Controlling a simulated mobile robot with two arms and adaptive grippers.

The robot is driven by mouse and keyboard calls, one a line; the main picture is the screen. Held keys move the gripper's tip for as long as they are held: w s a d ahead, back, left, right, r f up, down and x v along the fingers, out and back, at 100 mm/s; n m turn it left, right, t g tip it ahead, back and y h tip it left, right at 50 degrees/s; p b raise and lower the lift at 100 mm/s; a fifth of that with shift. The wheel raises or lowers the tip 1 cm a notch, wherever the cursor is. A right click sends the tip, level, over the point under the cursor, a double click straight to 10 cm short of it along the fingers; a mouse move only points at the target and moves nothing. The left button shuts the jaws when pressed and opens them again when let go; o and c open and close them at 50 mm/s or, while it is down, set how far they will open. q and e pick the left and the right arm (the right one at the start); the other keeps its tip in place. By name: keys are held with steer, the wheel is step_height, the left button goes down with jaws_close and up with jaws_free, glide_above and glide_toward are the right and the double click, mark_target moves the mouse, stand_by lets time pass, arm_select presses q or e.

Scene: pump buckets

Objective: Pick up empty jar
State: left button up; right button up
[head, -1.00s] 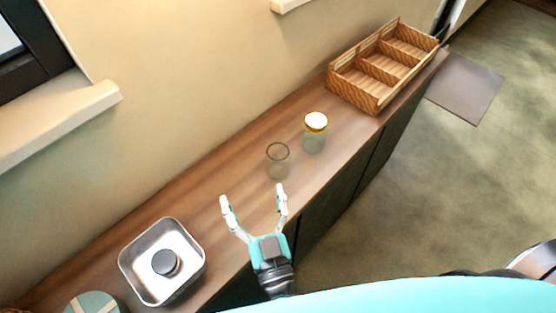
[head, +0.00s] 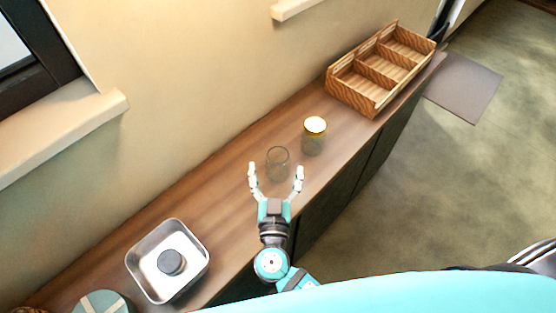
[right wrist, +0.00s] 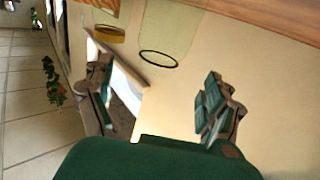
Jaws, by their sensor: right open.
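The empty jar (head: 277,158) is clear glass with no lid and stands upright on the wooden counter. In the right wrist view the jar (right wrist: 168,28) shows with its dark round rim toward the camera, beyond the fingers. My right gripper (head: 276,174) is open and empty, its fingertips spread at either side of the jar's near side in the head view. In the right wrist view the gripper (right wrist: 160,82) has a wide gap between its fingers, and I see no contact with the jar. My left gripper is not in view.
A jar with a gold lid (head: 314,137) stands close by, up and right of the empty jar. A wooden divided crate (head: 371,112) sits at the counter's far end. The wall runs along the counter's back.

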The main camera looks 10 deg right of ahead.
mark_target(278, 162)
steer(key=p+x, duration=0.1)
steer(key=x, duration=0.4)
steer(key=shift+w+d, duration=0.25)
steer(key=shift+w, duration=0.05)
steer(key=shift+w+f, duration=0.1)
steer(key=shift+w, duration=0.15)
steer(key=shift+s, duration=0.1)
steer(key=c, duration=1.5)
